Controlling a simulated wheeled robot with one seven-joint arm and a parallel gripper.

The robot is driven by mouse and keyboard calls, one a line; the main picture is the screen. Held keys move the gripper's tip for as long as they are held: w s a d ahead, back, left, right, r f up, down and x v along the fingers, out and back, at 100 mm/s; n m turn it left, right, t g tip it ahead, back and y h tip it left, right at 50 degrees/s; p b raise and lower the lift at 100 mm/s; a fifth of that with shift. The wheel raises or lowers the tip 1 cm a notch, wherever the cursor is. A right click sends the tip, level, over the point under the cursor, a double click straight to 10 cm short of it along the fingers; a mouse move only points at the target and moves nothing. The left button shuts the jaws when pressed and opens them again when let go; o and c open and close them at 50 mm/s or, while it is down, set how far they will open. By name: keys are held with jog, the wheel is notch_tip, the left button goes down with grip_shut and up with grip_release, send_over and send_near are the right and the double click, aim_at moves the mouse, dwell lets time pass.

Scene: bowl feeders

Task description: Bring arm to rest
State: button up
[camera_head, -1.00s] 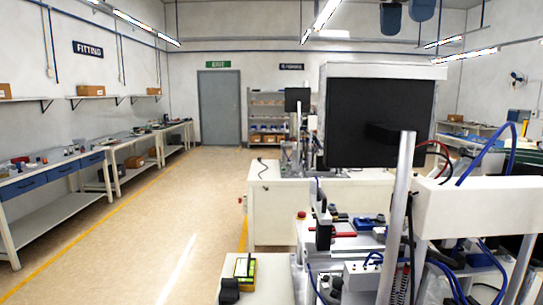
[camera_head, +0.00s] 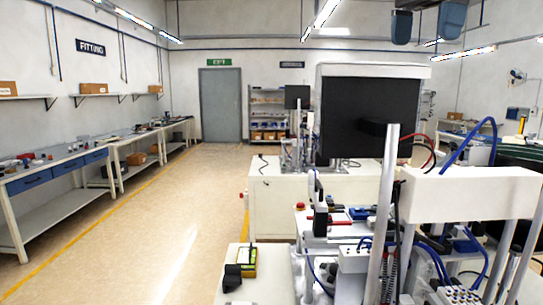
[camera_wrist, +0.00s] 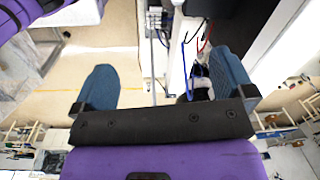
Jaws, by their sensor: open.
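My gripper (camera_wrist: 166,72) shows in the wrist view, its two blue fingers spread wide apart on a dark bar with a purple body below. It is open, and nothing is held between the fingers. Behind the gap are the floor and part of a machine with blue and red cables, at some distance. A dark object lies beyond the right finger and is partly hidden by it.
A machine with a white crossbar (camera_head: 470,195) and grey posts fills the right. A black monitor panel (camera_head: 365,110) stands behind it. A small yellow-edged device (camera_head: 247,262) sits on a white surface at the front. Workbenches (camera_head: 55,170) line the left wall. The aisle floor (camera_head: 165,220) is clear.

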jog(key=s+d+f+n+t, duration=0.2)
jog(key=s+f+n, duration=0.5)
jog(key=f, duration=0.7)
jog(key=s+d+f+n+t, duration=0.2)
jog(key=s+f+n, duration=0.6)
jog(key=s+f, duration=0.4)
notch_tip(320, 180, down, 4)
jog(key=shift+d+r+t, duration=0.25)
jog(key=shift+d+t, duration=0.05)
jog(key=shift+d, duration=0.25)
